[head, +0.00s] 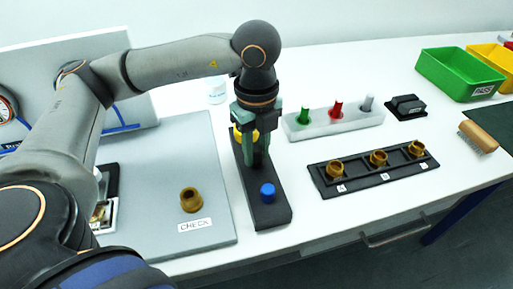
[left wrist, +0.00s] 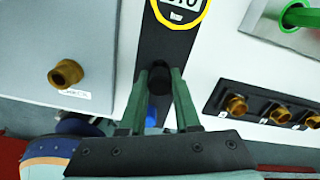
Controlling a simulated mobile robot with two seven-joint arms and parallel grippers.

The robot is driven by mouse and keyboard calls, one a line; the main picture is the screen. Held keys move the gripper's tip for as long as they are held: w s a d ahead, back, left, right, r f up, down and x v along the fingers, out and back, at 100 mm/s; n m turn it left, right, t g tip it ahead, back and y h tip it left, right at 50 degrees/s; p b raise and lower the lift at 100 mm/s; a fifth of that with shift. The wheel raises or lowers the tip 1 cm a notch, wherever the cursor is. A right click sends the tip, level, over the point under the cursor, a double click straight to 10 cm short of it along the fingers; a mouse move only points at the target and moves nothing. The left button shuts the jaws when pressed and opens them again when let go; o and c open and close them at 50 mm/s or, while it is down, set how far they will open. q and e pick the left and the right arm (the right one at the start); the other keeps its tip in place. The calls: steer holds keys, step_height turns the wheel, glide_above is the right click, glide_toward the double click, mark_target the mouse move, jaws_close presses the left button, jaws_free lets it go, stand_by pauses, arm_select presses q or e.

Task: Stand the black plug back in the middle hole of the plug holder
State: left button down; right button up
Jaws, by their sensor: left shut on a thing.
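My left gripper (head: 262,160) is over the black stand (head: 272,217), between its yellow part and its blue knob (head: 267,190). In the left wrist view its fingers (left wrist: 160,82) close on a dark round thing (left wrist: 159,77). I cannot tell whether this is the black plug or part of the stand. The white plug holder (head: 350,124) is right of the gripper, apart from it. A green plug (head: 304,115), a red plug (head: 337,109) and a grey plug (head: 367,103) stand upright in it, the red one in the middle. No other black plug shows. My right gripper is out of view.
A black tray (head: 350,183) with three brass rings is in front of the holder. A brass ring (head: 190,200) is on the grey CHECK plate (head: 220,238). A black block (head: 406,107), green bin (head: 455,76), yellow bin (head: 492,58) and brush (head: 478,136) are right.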

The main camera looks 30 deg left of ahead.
mark_target(256, 148)
arm_select(q)
steer(key=shift+f+b, duration=0.7)
steer(key=shift+f, duration=0.1)
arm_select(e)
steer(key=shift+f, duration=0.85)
arm_select(q)
steer(key=c, duration=0.5)
jaws_free()
steer(key=shift+c, duration=0.2)
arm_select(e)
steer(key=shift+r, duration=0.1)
arm_select(q)
steer(key=shift+r, duration=0.25)
step_height(256, 148, up, 11)
steer(key=shift+r+p, duration=0.1)
steer(key=shift+p, duration=0.85)
steer(key=shift+r, duration=0.45)
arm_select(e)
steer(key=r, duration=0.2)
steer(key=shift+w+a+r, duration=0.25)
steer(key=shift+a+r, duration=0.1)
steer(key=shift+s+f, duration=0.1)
